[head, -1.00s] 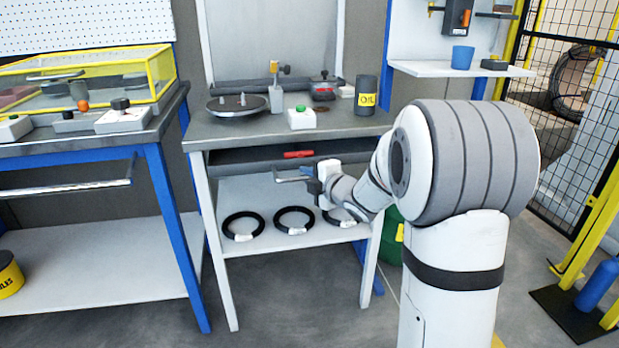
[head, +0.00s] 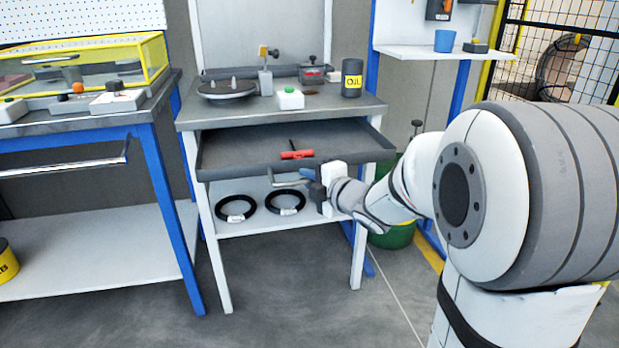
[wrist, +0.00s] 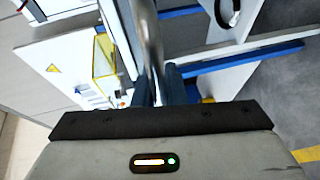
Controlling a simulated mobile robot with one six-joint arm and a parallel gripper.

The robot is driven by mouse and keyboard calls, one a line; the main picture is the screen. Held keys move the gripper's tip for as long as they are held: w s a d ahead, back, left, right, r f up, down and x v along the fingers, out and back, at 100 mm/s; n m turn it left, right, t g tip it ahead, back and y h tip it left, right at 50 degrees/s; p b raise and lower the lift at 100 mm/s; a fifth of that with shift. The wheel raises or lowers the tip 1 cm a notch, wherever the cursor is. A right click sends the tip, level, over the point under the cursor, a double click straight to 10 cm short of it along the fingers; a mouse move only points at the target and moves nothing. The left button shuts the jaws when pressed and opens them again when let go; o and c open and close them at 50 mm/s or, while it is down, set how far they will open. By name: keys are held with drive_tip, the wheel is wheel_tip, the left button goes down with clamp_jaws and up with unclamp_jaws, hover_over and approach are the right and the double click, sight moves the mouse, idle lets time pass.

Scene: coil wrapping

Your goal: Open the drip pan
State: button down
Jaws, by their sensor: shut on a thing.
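The drip pan (head: 240,145) is a wide dark grey tray under the top of the middle bench, and it sticks out toward me. Its metal handle (head: 288,183) is at the middle of the front edge. My gripper (head: 308,179) is shut on this handle, reaching it from the right. In the wrist view the handle is a shiny bar (wrist: 151,40) running between the dark fingers of my gripper (wrist: 158,88). A red-handled tool (head: 297,154) lies in the pan. My gripper hides part of the pan's front.
Black coils (head: 236,208) lie on the white shelf below the pan. The bench top holds a turntable (head: 228,88), a green button box (head: 290,98) and an oil can (head: 352,78). A green bin (head: 393,235) stands at the right. The floor in front is clear.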

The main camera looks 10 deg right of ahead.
drive_tip(key=c, duration=1.5)
unclamp_jaws()
drive_tip(key=p+v, duration=0.2)
drive_tip(key=v, duration=0.5)
drive_tip(key=shift+s+d, duration=0.25)
drive_tip(key=shift+s, duration=0.1)
